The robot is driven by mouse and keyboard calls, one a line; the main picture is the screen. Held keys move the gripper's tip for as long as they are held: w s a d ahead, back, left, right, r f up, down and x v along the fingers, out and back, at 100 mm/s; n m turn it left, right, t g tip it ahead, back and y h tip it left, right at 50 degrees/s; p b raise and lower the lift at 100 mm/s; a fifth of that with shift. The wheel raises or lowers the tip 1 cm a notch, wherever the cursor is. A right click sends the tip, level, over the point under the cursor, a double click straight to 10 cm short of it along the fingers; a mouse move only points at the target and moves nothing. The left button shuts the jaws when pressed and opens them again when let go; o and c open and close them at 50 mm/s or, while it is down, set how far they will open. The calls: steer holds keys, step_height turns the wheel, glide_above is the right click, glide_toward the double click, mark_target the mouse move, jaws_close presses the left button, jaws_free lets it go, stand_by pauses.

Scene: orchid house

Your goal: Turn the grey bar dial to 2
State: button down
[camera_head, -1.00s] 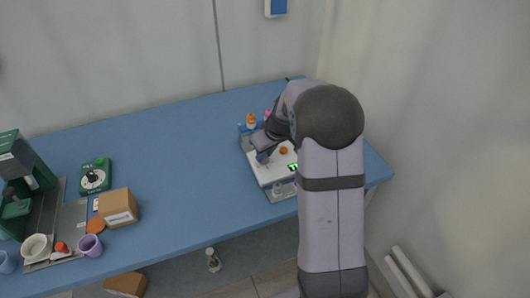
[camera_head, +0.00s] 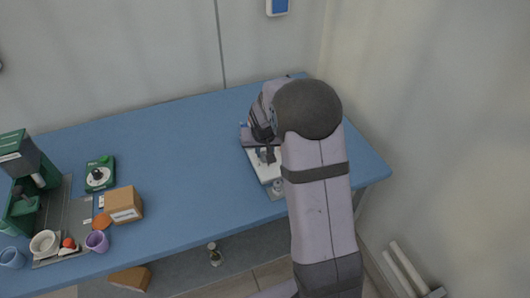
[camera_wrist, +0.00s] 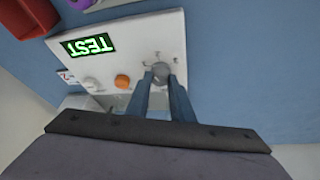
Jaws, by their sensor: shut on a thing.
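A white panel device (camera_head: 258,167) stands on the blue table in the head view, mostly hidden behind my arm. The dial's bar and pointing direction are hard to make out. In the head view my gripper (camera_head: 268,155) is over the panel.
An orange knob (camera_wrist: 122,81) and a pale knob (camera_wrist: 91,84) sit beside the dial. A red thing (camera_wrist: 25,14) lies near the panel. A green dial box (camera_head: 99,174), cardboard box (camera_head: 123,205), purple cup (camera_head: 97,241) and green machine (camera_head: 20,170) stand left. The table's middle is clear.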

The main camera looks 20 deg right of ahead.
steer(key=m+b, duration=0.1)
steer(key=b, duration=0.1)
steer(key=m+h+b, duration=0.1)
steer(key=m+b, duration=0.1)
steer(key=shift+w+a+f+g, duration=0.1)
steer(key=shift+f+g, duration=0.2)
steer(key=shift+r+m+g+h+b, duration=0.25)
steer(key=shift+m+g+h+b, duration=0.05)
steer(key=shift+m+b, duration=0.8)
steer(key=c, duration=1.6)
jaws_free()
steer(key=shift+o, duration=0.2)
steer(key=shift+r, duration=0.1)
steer(key=b+v, duration=0.1)
steer(key=v, duration=0.6)
